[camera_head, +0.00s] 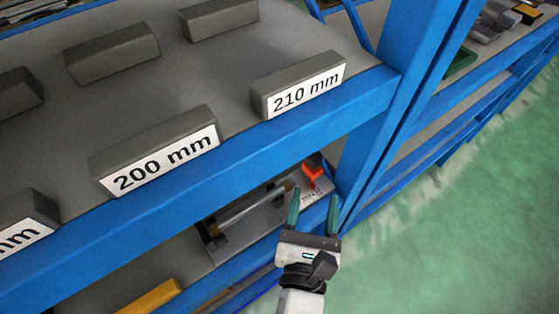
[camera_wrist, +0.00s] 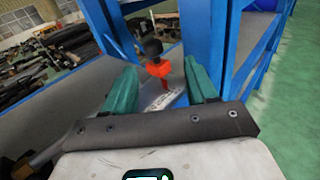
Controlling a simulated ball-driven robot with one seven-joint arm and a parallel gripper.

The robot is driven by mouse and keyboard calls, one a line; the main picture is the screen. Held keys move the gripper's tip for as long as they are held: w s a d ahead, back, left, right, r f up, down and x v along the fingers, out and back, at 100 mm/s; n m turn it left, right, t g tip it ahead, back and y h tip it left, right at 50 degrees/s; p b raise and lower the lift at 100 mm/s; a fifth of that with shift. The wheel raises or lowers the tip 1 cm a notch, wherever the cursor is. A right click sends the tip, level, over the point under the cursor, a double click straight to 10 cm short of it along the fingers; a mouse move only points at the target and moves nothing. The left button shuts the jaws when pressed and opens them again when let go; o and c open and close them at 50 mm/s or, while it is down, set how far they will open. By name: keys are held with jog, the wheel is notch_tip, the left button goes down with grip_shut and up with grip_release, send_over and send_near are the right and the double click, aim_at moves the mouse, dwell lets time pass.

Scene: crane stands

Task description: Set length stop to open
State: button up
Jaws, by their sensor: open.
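The length stop (camera_head: 246,213) lies on the lower shelf of the blue rack, a metal rod on a grey base plate. At its right end is a red lever (camera_head: 313,171). In the wrist view the red lever (camera_wrist: 159,70) carries a black ball knob (camera_wrist: 152,47) and stands over a light plate with small print (camera_wrist: 166,96), too small to read. My gripper (camera_head: 313,208) is open, with green fingers, just in front of the lever. In the wrist view the lever shows between and beyond the fingertips (camera_wrist: 160,85), with no contact visible.
Grey blocks labelled 200 mm (camera_head: 165,160) and 210 mm (camera_head: 303,92) stand on the shelf above. The blue shelf beam (camera_head: 230,155) runs over the lever, and a blue upright (camera_head: 378,125) stands to its right. Green floor (camera_head: 440,240) is clear at right.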

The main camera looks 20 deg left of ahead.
aim_at(314, 163)
jog(key=shift+a+r+n, duration=0.1)
jog(key=shift+a+n, duration=0.2)
jog(key=shift+a, duration=0.15)
jog(key=shift+w+a+r+y, duration=0.1)
jog(key=shift+w+a+y, duration=0.05)
jog(key=shift+w+y, duration=0.25)
jog(key=w, duration=0.3)
jog(key=w+p, duration=0.1)
jog(key=w, duration=0.2)
jog(key=w+a, duration=0.1)
jog(key=w, duration=0.2)
jog(key=shift+w+a, duration=0.1)
jog(key=shift+w, duration=0.15)
grip_shut()
